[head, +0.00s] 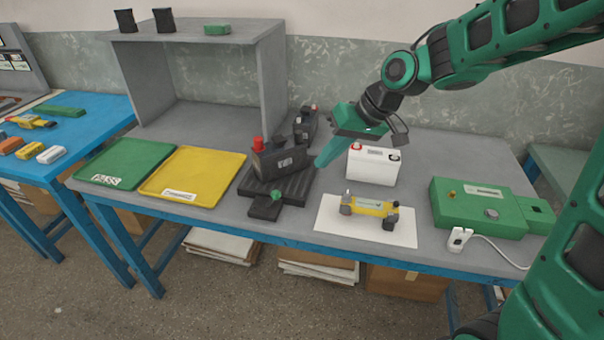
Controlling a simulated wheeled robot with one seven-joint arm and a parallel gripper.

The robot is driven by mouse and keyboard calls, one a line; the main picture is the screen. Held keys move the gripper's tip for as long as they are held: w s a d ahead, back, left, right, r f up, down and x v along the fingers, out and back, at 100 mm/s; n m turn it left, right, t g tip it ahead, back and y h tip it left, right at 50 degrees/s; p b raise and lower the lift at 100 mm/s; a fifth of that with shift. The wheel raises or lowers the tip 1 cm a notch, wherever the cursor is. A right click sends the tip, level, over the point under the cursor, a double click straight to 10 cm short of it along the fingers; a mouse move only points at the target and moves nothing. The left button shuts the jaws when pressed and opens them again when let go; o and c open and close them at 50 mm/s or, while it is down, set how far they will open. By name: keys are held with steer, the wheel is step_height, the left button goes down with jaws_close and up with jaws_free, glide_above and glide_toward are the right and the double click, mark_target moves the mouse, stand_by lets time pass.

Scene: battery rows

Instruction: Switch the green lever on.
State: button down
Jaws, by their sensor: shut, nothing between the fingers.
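A small green-tipped lever (277,195) stands on the low black block at the front of a ribbed black stand (290,190). Whether it is on or off I cannot tell at this size. A black battery (279,163) with a red terminal sits on the stand behind it. My gripper (321,162) is shut and empty. Its green fingers point down and left, above and to the right of the lever in the picture, apart from it.
A white battery (373,165) stands close right of my gripper, and another dark battery (306,125) behind. A yellow device (368,207) lies on a white sheet. A green box (478,207) is at right. Green (125,163) and yellow trays (185,176) lie at left.

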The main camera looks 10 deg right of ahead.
glide_toward(273, 200)
steer(key=w+d+f, duration=0.3)
steer(key=d, duration=0.1)
steer(key=a, duration=0.2)
steer(key=shift+a+f, duration=0.35)
steer(key=shift+a, duration=0.05)
steer(key=shift+s+a+f, duration=0.15)
steer(key=shift+a, duration=0.45)
